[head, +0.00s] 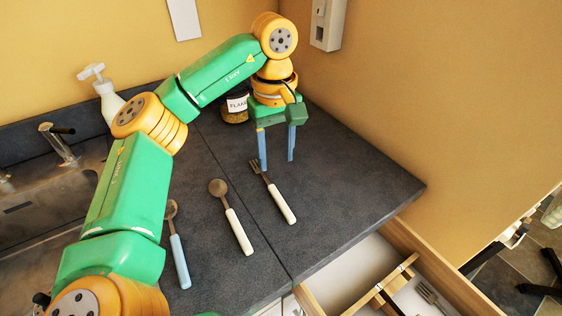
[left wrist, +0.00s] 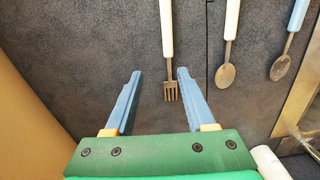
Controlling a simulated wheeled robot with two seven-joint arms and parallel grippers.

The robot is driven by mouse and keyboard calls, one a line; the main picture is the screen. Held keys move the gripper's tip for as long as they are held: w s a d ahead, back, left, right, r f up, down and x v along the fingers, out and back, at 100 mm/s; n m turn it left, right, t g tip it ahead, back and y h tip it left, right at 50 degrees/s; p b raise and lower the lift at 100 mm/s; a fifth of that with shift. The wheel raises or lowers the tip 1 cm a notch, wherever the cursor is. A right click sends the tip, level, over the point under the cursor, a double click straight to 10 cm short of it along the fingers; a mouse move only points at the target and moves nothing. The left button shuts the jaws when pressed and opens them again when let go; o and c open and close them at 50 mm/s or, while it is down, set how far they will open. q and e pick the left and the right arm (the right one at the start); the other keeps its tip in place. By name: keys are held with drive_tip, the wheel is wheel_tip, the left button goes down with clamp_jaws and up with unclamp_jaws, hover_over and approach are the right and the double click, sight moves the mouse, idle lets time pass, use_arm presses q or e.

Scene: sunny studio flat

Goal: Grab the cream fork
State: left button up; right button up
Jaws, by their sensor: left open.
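The cream fork (head: 281,204) lies on the dark worktop (head: 340,185), with its metal tines towards the back and its cream handle towards the front edge. My left gripper (head: 276,163) is open and empty, pointing down over the worktop by the fork's tines. In the left wrist view the fork (left wrist: 168,40) has its tines near the right fingertip. My left gripper's blue fingers (left wrist: 158,75) are apart on either side, with nothing between them held. I cannot tell the exact height of the fingertips above the worktop. My right gripper is not in view.
A spoon with a cream handle (head: 237,228) and one with a blue handle (head: 179,258) lie left of the fork. A jar (head: 235,108) stands behind. An open drawer (head: 350,268) holding another fork (head: 430,296) is below the front edge. The sink (head: 45,215) is at left.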

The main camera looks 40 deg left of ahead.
sight(272, 187)
use_arm(q)
drive_tip(key=shift+s+d+f, duration=0.2)
drive_tip(key=shift+s+f, duration=0.35)
drive_tip(key=shift+s+d+f, duration=0.2)
drive_tip(key=shift+s+f, duration=0.35)
drive_tip(key=f, duration=0.3)
drive_tip(key=shift+a+f, duration=0.25)
drive_tip(key=shift+f, duration=0.05)
drive_tip(key=shift+w+f, duration=0.1)
drive_tip(key=shift+w, duration=0.05)
drive_tip(key=shift+d, duration=0.1)
drive_tip(key=c, duration=0.7)
clamp_jaws()
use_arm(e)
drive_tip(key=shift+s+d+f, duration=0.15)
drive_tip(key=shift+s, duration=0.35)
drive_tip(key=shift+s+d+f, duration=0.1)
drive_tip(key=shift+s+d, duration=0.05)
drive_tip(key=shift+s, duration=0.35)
